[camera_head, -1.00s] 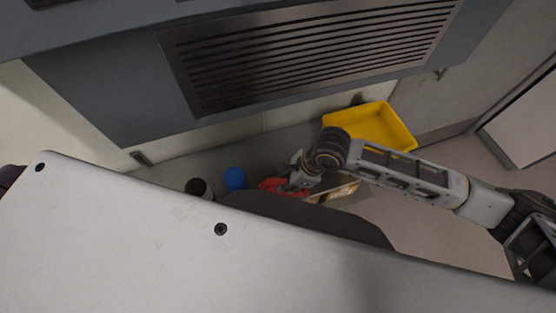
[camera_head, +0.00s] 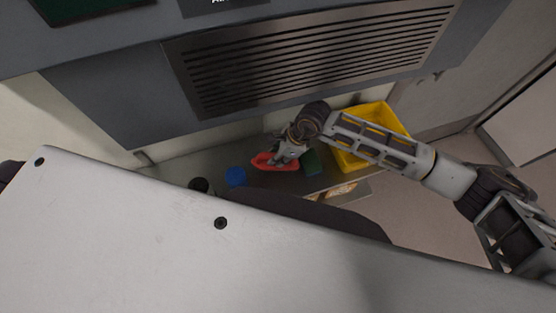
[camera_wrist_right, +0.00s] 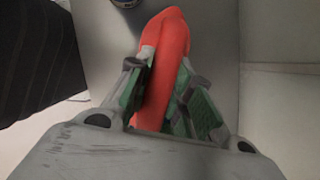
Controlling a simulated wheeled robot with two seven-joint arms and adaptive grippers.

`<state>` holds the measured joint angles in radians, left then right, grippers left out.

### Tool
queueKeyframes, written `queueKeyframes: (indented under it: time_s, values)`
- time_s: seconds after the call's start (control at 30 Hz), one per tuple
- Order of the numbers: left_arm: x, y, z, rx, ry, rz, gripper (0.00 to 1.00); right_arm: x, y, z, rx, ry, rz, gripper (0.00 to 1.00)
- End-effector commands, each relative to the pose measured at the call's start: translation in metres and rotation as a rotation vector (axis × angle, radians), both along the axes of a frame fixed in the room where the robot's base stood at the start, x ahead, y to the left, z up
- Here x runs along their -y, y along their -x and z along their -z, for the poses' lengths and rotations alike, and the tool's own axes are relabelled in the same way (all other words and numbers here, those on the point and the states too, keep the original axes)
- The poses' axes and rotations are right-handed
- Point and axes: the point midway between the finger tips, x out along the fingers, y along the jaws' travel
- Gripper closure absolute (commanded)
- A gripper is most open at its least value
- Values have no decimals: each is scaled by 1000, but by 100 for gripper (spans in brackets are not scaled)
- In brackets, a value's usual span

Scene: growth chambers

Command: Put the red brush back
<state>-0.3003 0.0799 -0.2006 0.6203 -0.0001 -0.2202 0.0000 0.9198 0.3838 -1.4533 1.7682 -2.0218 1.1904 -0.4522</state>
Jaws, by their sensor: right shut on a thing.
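The red brush (camera_head: 264,161) is at my right gripper (camera_head: 279,155), over the grey surface below the vented cabinet. In the right wrist view the red brush (camera_wrist_right: 174,40) stands between the two green-padded fingers of my right gripper (camera_wrist_right: 165,98), which is shut on it. The fingers cover part of the brush, and its underside is hidden. I cannot tell whether it touches the surface. My left gripper is not in view.
A blue round object (camera_head: 235,177) and a dark cylinder (camera_head: 200,186) stand left of the brush. A dark green object (camera_head: 312,162) is right of it. A yellow tray (camera_head: 401,121) lies further right. The vented cabinet (camera_head: 310,55) overhangs behind.

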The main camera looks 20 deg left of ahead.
Motion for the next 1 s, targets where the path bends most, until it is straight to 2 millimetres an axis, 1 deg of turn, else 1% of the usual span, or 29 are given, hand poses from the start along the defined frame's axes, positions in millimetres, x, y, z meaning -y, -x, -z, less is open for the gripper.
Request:
queueKeyframes:
  time_s: [0.27, 0.37, 0.6, 0.7, 1.0]
  values:
    - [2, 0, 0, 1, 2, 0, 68, 0, 0, 1, 0, 0, 0, 97]
    - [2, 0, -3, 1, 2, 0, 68, 0, 1, 7, -2, 1, 1, 97]
    - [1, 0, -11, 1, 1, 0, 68, 0, 1, 30, -2, 1, 1, 97]
    - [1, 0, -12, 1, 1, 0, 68, 0, 1, 34, -1, -1, 1, 97]
    - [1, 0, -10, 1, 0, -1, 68, 0, 0, 36, 0, 0, 0, 97]
